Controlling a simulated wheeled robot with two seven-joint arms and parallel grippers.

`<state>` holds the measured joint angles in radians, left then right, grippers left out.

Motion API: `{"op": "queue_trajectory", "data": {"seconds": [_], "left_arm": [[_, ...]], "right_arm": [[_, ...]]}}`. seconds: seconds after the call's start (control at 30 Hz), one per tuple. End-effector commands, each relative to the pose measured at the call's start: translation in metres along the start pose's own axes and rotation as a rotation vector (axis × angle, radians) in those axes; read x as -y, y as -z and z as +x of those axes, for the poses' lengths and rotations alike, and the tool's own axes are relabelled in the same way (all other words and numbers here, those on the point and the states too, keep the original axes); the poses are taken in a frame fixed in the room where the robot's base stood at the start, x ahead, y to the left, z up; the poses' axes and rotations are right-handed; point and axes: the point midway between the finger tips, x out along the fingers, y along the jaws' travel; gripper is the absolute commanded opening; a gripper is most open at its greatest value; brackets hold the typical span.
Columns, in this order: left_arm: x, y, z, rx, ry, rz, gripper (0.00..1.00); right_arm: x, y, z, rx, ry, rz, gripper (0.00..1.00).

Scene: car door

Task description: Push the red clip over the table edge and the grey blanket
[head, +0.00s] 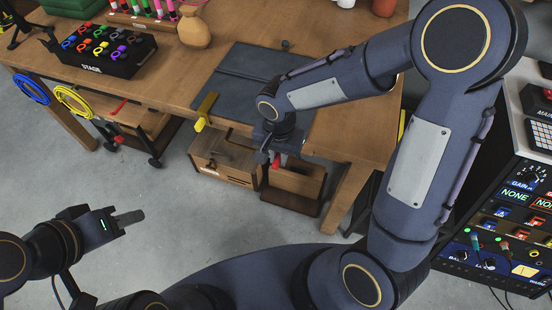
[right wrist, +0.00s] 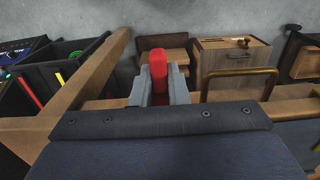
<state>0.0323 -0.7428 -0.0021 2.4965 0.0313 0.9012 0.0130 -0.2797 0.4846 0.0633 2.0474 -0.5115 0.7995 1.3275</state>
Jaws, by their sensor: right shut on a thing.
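The grey blanket (head: 240,82) lies folded flat on the wooden table (head: 190,82) and reaches its front edge. A yellow clip (head: 205,112) sits at that edge, at the blanket's left side. My right gripper (head: 275,157) is shut on the red clip (head: 276,161), near the front edge at the blanket's right. In the right wrist view the red clip (right wrist: 157,68) stands out between the grey fingers (right wrist: 160,92). I cannot tell whether it touches the edge or blanket. My left gripper (head: 130,217) is low left, away from the table, seen side-on; no held thing shows.
Wooden boxes (head: 225,155) stand below the table front. A black STAGE box (head: 108,50) with coloured clips is at the table's left. Blue and yellow cable coils (head: 72,101) hang at the left edge. An equipment rack (head: 500,200) stands right. The floor before the table is clear.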

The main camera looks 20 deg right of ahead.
Motion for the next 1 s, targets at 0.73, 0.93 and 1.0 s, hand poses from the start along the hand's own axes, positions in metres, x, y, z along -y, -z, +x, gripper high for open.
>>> {"op": "queue_trajectory", "data": {"seconds": [0.73,0.93,1.0], "left_arm": [[-0.004,0.004,-0.008,0.0,0.0,0.0,0.36],[-0.004,0.004,-0.008,0.0,0.0,0.0,0.36],[-0.004,0.004,-0.008,0.0,0.0,0.0,0.36]], "right_arm": [[0.0,0.04,0.0,0.0,0.0,0.0,0.0],[0.0,0.042,0.0,0.0,0.0,-0.001,0.0],[0.0,0.042,0.0,0.0,0.0,-0.001,0.0]]}}
